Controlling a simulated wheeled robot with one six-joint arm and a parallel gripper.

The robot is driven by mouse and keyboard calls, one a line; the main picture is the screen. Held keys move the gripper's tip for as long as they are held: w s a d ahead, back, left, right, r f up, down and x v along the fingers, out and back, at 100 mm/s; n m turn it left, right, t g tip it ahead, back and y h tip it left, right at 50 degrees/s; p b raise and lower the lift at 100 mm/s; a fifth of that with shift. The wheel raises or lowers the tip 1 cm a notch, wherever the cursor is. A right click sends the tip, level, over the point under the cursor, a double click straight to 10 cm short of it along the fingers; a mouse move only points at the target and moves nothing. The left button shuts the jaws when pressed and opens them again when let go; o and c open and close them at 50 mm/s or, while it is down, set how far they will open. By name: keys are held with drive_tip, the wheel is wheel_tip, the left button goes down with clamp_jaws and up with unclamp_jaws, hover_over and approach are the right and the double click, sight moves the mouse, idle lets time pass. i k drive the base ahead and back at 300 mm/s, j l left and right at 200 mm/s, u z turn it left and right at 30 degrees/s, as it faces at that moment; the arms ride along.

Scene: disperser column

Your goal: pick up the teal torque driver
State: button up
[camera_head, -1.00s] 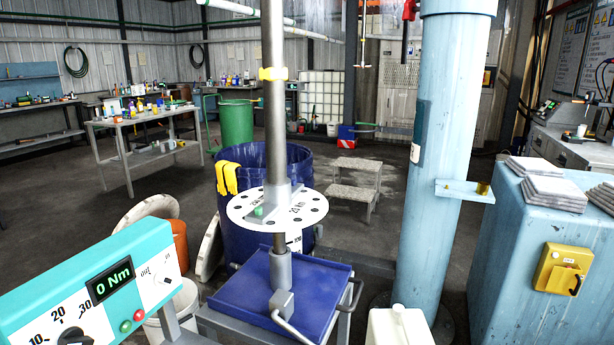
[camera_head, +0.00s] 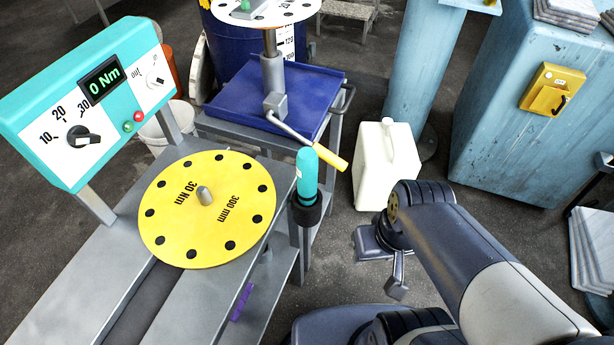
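The teal torque driver (camera_head: 307,174) stands upright at the right edge of the grey bench. Its teal handle shows above a black holder (camera_head: 306,211), and its lower part is hidden. My gripper (camera_head: 388,268) hangs below my arm's wrist, to the right of and lower in the picture than the driver, apart from it. It is small and dark, and I cannot make out the gap between its fingers. I see nothing held in it.
A yellow disc (camera_head: 178,226) lies on the bench left of the driver, below a teal torque meter (camera_head: 101,86) reading 0 Nm. A yellow-handled crank (camera_head: 329,156) reaches close to the driver's top. A white canister (camera_head: 384,165) stands to the right.

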sight(307, 159)
drive_tip(key=k+u, duration=0.15)
drive_tip(key=u, duration=0.35)
drive_tip(key=k+j+u, duration=0.15)
drive_tip(key=u, duration=0.35)
drive_tip(key=k+j+u, duration=0.15)
drive_tip(key=u, duration=0.35)
